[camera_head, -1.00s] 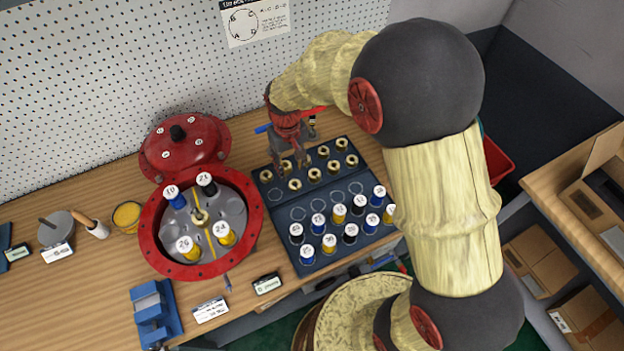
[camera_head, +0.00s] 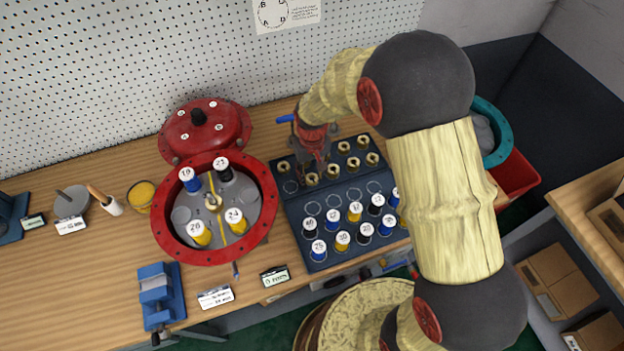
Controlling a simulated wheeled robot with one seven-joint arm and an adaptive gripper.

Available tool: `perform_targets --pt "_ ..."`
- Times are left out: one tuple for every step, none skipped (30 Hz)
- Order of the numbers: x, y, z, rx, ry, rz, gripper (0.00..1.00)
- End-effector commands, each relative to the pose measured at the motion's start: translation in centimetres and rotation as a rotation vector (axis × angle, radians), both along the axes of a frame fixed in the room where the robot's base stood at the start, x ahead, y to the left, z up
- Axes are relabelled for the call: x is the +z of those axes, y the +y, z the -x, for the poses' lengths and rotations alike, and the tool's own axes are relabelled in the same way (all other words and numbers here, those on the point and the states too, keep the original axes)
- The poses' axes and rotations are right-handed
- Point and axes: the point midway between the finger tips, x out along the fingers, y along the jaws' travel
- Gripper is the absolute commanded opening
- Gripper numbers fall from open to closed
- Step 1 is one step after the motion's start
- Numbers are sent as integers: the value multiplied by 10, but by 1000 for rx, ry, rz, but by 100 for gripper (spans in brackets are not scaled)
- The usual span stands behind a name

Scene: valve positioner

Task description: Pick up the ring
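Several brass rings stand in two rows on the back part of a dark tray (camera_head: 296,216). One ring (camera_head: 283,166) is at the left of the back row, and another ring (camera_head: 312,178) is in the front row. More rings, including one ring (camera_head: 353,163), stand to the right. My red gripper (camera_head: 320,166) points down over the left half of these rows. Its fingers hide part of the back row. I cannot tell whether they touch or hold a ring. An empty marked circle (camera_head: 291,187) shows at the left end of the front row.
Several numbered blue, yellow, black and white cylinders fill the tray's front. A red round housing (camera_head: 163,232) with cylinders inside stands left of the tray, its red lid (camera_head: 222,118) behind it. A blue vise (camera_head: 157,292) is at the bench's front. A pegboard (camera_head: 100,70) rises behind.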

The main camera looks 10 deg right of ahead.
Motion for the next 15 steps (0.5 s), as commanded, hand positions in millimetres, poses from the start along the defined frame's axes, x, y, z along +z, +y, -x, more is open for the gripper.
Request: perform_targets --pt "1 0 0 0 0 0 38" --pt "1 0 0 0 0 0 38" --pt "1 0 0 0 0 0 36" --pt "1 0 0 0 0 0 34" --pt "1 0 0 0 0 0 32" --pt "1 0 0 0 0 0 30" --pt "1 0 0 0 0 0 28" --pt "1 0 0 0 0 0 27" --pt "1 0 0 0 0 0 24" --pt "1 0 0 0 0 0 23" --pt "1 0 0 0 0 0 21" --pt "1 0 0 0 0 0 19" --pt "1 0 0 0 0 0 17" --pt "1 0 0 0 0 0 15" --pt "1 0 0 0 0 0 13"
